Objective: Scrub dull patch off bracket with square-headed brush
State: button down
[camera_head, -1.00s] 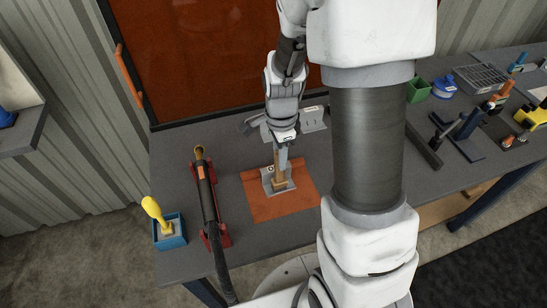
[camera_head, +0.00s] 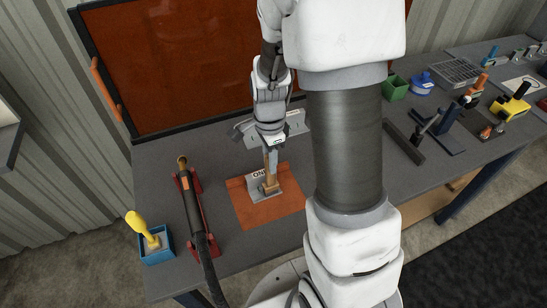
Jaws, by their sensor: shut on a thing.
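The bracket (camera_head: 256,195) is a grey metal angle piece on the orange mat (camera_head: 245,216). Its upright back plate carries partly covered dark lettering. My gripper (camera_head: 270,150) is above the bracket, pointing down, shut on a tan brush (camera_head: 271,179). The brush is upright, its lower end at the right part of the bracket, seemingly touching it. The brush head is small here and its shape is hard to tell. I cannot make out the dull patch.
A yellow-handled tool (camera_head: 138,224) stands in a blue holder (camera_head: 157,256) at left. A black hose-like tool (camera_head: 192,203) rests on a red cradle beside the mat. A grey plate (camera_head: 296,124) is behind my gripper. A green bin (camera_head: 395,88) and other tools fill the right side.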

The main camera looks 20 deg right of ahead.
jog(key=shift+a, duration=0.75)
jog(key=shift+s+a+f+p, duration=0.1)
jog(key=shift+a+p, duration=0.15)
jog(key=shift+a, duration=0.45)
jog(key=shift+s+a+f+p, duration=0.1)
jog(key=shift+a+p, duration=0.1)
jog(key=shift+a, duration=0.5)
dwell(1.1)
jog(key=shift+r, duration=0.1)
